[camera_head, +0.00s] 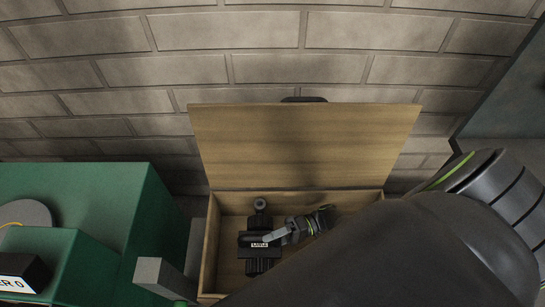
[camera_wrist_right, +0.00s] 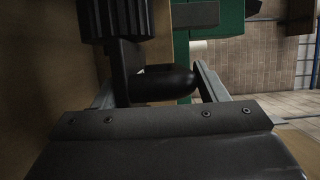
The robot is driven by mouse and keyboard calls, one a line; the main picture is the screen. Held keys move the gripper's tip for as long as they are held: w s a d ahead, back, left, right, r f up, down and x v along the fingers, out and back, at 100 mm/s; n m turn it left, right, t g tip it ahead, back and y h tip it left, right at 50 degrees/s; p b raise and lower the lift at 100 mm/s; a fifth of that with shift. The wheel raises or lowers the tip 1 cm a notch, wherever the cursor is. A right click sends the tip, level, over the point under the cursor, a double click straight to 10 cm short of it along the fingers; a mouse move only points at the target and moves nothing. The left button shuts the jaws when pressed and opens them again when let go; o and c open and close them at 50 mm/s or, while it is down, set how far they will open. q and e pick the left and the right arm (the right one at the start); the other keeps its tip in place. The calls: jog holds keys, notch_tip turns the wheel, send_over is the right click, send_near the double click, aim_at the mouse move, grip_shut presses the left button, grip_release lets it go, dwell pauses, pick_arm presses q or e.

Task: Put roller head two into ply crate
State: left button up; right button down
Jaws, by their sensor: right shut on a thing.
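The ply crate (camera_head: 211,246) stands against the wall with its plywood lid (camera_head: 305,146) raised open. A black roller head (camera_head: 262,262) with a small white label shows within the crate opening, toward its left side. The label is too small to read surely. My right gripper (camera_head: 281,236) reaches in from the right and is shut on the roller head. In the right wrist view, the gripper (camera_wrist_right: 157,86) has its silver fingers around a rounded black part, with the ribbed black body (camera_wrist_right: 115,18) beyond. I cannot tell whether the head touches the crate floor. My left gripper is not in view.
A green machine (camera_head: 90,200) stands left of the crate, with a black labelled block (camera_head: 22,272) on it. A grey block (camera_head: 160,274) lies close to the crate's left wall. A brick wall (camera_head: 270,60) is behind. My right arm covers the crate's lower right.

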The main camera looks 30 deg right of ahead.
aim_at(272, 246)
jog(key=shift+w+a+f+b, duration=0.1)
jog(key=shift+w+f+b, duration=0.1)
jog(key=shift+f+b, duration=2.45)
jog(key=shift+f, duration=0.3)
jog(key=shift+f, duration=0.15)
jog(key=c, duration=0.6)
grip_release()
jog(key=shift+s+f, duration=0.25)
jog(key=o, duration=0.3)
jog(key=shift+o, duration=0.2)
jog(key=shift+r, duration=0.1)
